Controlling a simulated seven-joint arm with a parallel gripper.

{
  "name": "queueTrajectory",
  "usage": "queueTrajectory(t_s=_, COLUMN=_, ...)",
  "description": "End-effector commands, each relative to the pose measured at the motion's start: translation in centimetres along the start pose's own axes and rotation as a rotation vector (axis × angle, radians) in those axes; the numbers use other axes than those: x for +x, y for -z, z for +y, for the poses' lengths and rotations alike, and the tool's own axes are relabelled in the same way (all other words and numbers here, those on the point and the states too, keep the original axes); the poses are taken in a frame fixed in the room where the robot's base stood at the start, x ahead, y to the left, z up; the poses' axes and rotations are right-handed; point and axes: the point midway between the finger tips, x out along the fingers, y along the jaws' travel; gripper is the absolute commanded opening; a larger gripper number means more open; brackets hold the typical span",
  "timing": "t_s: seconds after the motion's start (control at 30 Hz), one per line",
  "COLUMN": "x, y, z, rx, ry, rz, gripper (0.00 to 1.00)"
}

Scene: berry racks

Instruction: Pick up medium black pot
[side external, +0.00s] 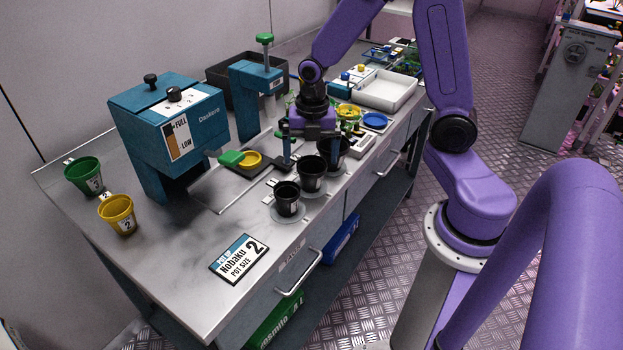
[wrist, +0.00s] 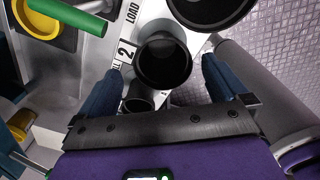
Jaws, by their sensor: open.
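The medium black pot (side external: 312,181) stands upright in the middle of a row of three black pots along the front edge of the bench. The small black pot (side external: 288,205) is nearer the camera and the large black pot (side external: 342,160) is behind it. My gripper (side external: 311,158) points down over the row, open and empty. In the wrist view, the medium pot (wrist: 163,65) lies between the two spread fingertips, with gaps on both sides.
Blue dispenser machines (side external: 170,125) stand behind the row. A green-handled piece (side external: 231,158) with a yellow ring is close to the left finger. A green pot (side external: 84,175) and a yellow pot (side external: 118,214) are at the left. A white tray (side external: 386,92) is farther back. The front-left bench is mostly clear.

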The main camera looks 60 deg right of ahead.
Motion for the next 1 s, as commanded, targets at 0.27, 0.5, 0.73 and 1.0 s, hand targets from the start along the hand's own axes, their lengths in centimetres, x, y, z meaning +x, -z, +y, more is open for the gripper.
queueTrajectory(t_s=0.27, x=1.8, y=0.1, z=-0.2, rx=-0.001, ry=0.004, rz=0.002, gripper=1.0)
queueTrajectory(t_s=0.5, x=4.7, y=0.2, z=-0.4, rx=-0.001, ry=0.003, rz=0.001, gripper=1.0)
queueTrajectory(t_s=0.73, x=5.6, y=0.2, z=-0.3, rx=0.0, ry=0.0, rz=0.0, gripper=1.0)
queueTrajectory(t_s=1.0, x=5.6, y=0.2, z=-0.3, rx=0.0, ry=0.0, rz=0.0, gripper=0.71)
